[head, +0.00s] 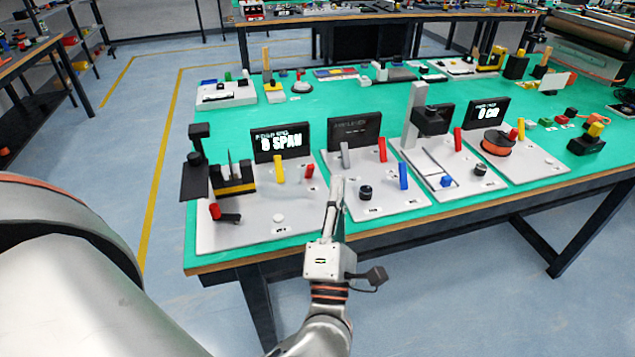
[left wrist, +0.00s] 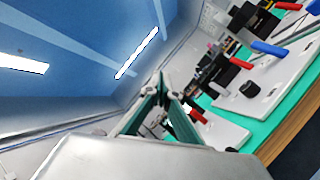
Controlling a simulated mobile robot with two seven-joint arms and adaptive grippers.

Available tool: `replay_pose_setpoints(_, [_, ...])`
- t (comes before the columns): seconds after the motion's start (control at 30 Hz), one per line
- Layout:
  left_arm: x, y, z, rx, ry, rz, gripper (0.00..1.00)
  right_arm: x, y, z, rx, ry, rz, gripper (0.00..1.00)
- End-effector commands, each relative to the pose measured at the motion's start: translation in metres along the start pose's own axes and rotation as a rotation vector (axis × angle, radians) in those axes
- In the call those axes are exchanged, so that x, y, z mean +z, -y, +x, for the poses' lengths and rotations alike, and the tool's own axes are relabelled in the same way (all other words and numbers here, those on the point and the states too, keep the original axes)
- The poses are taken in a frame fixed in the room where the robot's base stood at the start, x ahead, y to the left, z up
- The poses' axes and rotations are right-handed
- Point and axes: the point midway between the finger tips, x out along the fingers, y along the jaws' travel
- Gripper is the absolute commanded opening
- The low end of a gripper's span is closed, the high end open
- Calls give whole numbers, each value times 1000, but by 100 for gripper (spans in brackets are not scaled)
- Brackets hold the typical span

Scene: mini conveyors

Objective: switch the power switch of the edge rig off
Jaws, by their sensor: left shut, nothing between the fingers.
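Rig panels stand in a row on the green table. Header text is too small to tell which is the edge rig. My left gripper (head: 338,183) is shut and empty near the gap between these panels; its fingertips (left wrist: 160,82) also show in the left wrist view.
A black post device (head: 196,165) stands at the left panel's left edge. A tall grey post (head: 416,110) rises from the third panel. Another panel with an orange spool (head: 497,143) is to its right.

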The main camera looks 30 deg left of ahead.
Motion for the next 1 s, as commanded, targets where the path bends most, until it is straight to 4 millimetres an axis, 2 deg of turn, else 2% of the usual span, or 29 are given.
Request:
replay_pose_setpoints(0.13, [-31, 3, 11, 11, -241, -333, 0, 6, -1, 5, 3, 2, -6, 0])
replay_pose_setpoints(0.27, [-51, 22, 8, -4, -449, -608, 0, 8, -3, 6, 8, 1, -11, 0])
replay_pose_setpoints(0.5, [-55, 67, -12, -63, -747, -972, 0, 20, -3, 8, 8, 20, -22, 0])
replay_pose_setpoints(0.7, [-49, 85, -23, -96, -854, -1089, 0, 19, -4, 8, 9, 17, -25, 0])
replay_pose_setpoints(1.0, [-48, 86, -24, -99, -866, -1100, 0, 15, -5, 8, 11, 11, -24, 0])
